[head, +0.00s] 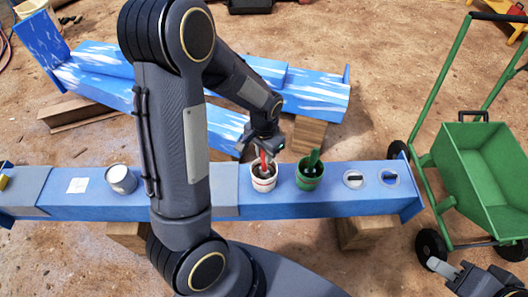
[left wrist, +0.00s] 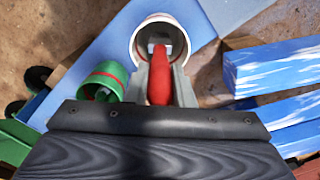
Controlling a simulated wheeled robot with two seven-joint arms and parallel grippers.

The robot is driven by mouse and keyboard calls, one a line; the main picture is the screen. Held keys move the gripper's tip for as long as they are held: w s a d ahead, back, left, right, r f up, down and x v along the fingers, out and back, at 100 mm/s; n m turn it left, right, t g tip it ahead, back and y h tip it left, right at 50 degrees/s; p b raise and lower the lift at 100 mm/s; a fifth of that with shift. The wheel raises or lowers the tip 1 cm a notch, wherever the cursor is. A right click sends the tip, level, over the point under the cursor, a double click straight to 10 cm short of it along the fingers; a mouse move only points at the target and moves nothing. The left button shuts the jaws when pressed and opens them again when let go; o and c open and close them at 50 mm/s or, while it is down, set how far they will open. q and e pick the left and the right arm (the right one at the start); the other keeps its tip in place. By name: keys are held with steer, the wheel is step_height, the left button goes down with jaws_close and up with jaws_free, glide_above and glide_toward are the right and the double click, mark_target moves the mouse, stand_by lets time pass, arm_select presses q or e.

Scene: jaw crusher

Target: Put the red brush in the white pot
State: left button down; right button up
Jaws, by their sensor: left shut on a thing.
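The white pot (head: 263,184), with a red band, stands upright on the blue beam. The red brush (head: 264,160) stands with its lower end inside the pot's opening and its handle up. My left gripper (head: 266,150) is above the pot, shut on the red handle. In the left wrist view, the red brush (left wrist: 158,84) lies between the fingers and points into the white pot (left wrist: 137,38). Whether the brush touches the pot's bottom is hidden. My right gripper (head: 450,272) is at the lower right corner, partly cut off, away from the beam.
A green pot (head: 309,183) with a green brush (head: 314,158) stands just right of the white pot. A white-grey can (head: 121,180) is farther left on the blue beam (head: 340,203). A green cart (head: 480,165) stands at the right.

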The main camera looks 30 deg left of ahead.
arm_select(q)
steer(key=c, duration=1.2)
jaws_free()
steer(key=shift+o, duration=0.2)
